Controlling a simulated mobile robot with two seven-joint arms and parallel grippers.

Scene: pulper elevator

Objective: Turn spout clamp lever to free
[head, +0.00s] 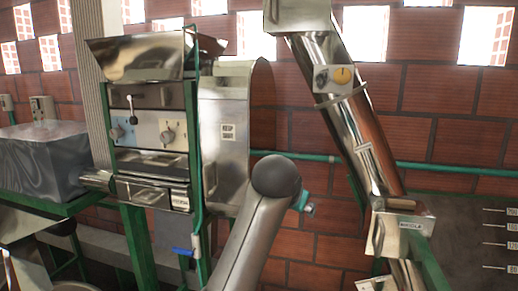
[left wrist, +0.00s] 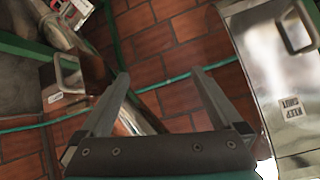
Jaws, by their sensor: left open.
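No part is clearly marked as the spout clamp lever. Candidates in the head view are a dark-knobbed upright lever (head: 131,108) on the pulper front, a blue handle (head: 182,252) low on the pulper, and a metal loop handle (head: 378,236) on the elevator's lower box. A similar loop handle (left wrist: 68,74) shows in the left wrist view, left of my left gripper (left wrist: 160,76). My right gripper is not in view.
The steel pulper (head: 225,105) stands left, and the slanted elevator tube (head: 345,110) right. A green pipe (head: 440,168) runs along the brick wall. A steel panel with a handle (left wrist: 295,28) and an upside-down label stands close right of my left gripper.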

